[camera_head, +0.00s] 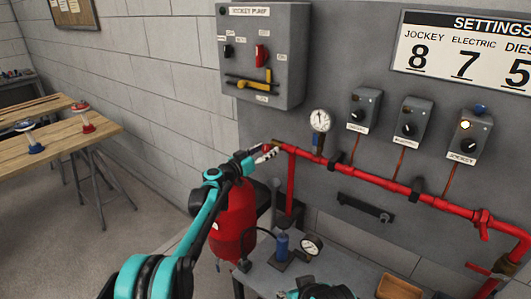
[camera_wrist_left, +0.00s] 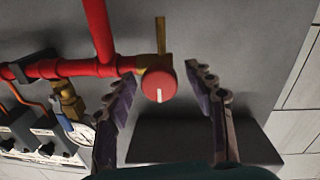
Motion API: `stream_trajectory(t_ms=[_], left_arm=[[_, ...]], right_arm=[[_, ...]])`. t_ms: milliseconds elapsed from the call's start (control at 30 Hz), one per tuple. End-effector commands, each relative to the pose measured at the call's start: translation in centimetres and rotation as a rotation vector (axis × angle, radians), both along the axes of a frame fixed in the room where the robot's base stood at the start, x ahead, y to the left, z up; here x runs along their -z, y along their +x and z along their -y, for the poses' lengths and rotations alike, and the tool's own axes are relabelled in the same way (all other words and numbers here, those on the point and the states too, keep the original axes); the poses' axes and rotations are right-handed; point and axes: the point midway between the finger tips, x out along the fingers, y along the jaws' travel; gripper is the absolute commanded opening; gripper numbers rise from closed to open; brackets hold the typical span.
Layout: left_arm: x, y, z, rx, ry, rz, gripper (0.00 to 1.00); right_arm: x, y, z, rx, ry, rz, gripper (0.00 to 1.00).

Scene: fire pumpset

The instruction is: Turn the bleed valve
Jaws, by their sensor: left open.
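The bleed valve has a round red knob with a white mark (camera_wrist_left: 158,85), seen in the left wrist view at the end of the red pipe by a brass fitting (camera_wrist_left: 160,62). In the head view the valve is at the pipe's left end, partly hidden by my gripper. My left gripper (camera_head: 265,154) is open there. In the left wrist view its two fingers (camera_wrist_left: 160,72) stand on either side of the knob, with gaps between them and it. How deep the knob lies between the fingers is hard to tell. My right gripper is not clearly seen.
The red pipe (camera_head: 375,178) runs right along the wall below a gauge (camera_head: 320,120) and several switch boxes (camera_head: 410,118). The jockey pump panel (camera_head: 262,55) is above. A bench (camera_head: 345,262) is below the pipe.

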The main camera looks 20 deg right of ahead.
Motion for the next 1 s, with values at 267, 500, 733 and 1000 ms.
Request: stream_trajectory(t_ms=[267, 500, 733, 1000], left_arm=[[-0.04, 0.04, 0.05, 0.0, 0.0, 0.0, 0.41], [-0.03, 0.03, 0.04, 0.0, 0.0, 0.0, 0.04], [-0.04, 0.02, 0.04, 0.0, -0.015, -0.019, 0.04], [-0.11, 0.02, 0.06, 0.0, -0.099, -0.127, 0.04]], right_arm=[[-0.03, 0.0, 0.0, 0.0, 0.0, 0.0, 0.4], [-0.02, 0.0, 0.0, 0.0, 0.0, 0.0, 0.4], [-0.16, 0.01, 0.0, 0.0, 0.0, 0.0, 0.4], [-0.82, 0.01, 0.0, 0.0, 0.0, 0.0, 0.4]])
